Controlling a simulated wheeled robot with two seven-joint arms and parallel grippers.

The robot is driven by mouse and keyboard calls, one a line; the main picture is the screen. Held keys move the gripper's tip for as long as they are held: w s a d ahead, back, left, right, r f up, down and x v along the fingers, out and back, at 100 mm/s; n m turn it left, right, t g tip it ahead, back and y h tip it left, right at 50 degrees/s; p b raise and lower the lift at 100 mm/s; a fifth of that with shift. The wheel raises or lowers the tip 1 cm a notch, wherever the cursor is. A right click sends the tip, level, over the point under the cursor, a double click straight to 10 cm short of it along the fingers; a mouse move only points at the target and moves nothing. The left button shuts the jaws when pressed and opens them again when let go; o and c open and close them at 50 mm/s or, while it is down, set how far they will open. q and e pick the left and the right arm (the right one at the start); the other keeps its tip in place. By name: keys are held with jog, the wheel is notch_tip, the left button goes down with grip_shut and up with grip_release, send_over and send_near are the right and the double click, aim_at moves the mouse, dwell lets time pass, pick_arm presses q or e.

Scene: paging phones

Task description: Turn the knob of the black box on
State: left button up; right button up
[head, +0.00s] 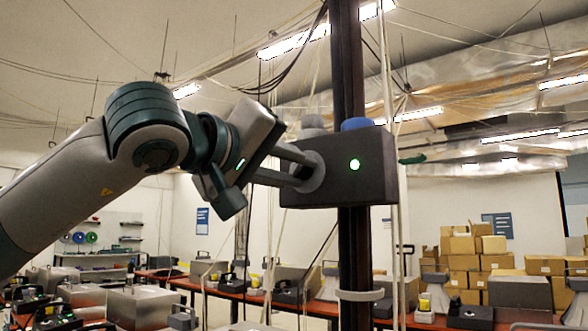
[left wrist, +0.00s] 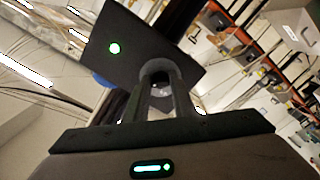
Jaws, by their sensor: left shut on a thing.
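The black box (head: 375,182) is fixed to a dark upright post in the head view. Its front shows a lit green light (head: 354,165), and a blue dome (head: 357,124) and a grey dome (head: 313,122) sit on top. The grey knob (head: 317,173) is on the box's left part. My left gripper (head: 304,171) comes from the left, with its two fingers shut on the knob. In the left wrist view, the fingers (left wrist: 157,95) reach the rounded grey knob (left wrist: 157,68) on the box (left wrist: 130,38). The fingers partly hide the knob. My right gripper is not in view.
The dark post (head: 350,255) runs up past the box, with thin cables hanging near it. Behind are red-topped tables (head: 320,308) with several devices, and stacked cardboard boxes (head: 470,250) at the right. The space right of the black box is open.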

pick_arm(q)
jog(key=shift+d+f, duration=0.1)
jog(key=shift+f, duration=0.1)
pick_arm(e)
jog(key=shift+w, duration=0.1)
pick_arm(q)
jog(key=o, duration=0.9)
jog(key=shift+o, duration=0.8)
jog(key=shift+r, duration=0.1)
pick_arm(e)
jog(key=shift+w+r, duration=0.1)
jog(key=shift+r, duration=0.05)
pick_arm(q)
jog(key=shift+s, duration=0.1)
jog(key=shift+s+a, duration=0.4)
jog(key=shift+a, duration=0.05)
jog(key=b+v, duration=0.3)
jog(key=v, duration=1.3)
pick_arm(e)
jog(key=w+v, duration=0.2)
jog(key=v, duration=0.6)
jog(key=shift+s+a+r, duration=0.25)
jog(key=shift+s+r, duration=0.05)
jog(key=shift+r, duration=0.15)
pick_arm(q)
jog(key=shift+s, duration=0.1)
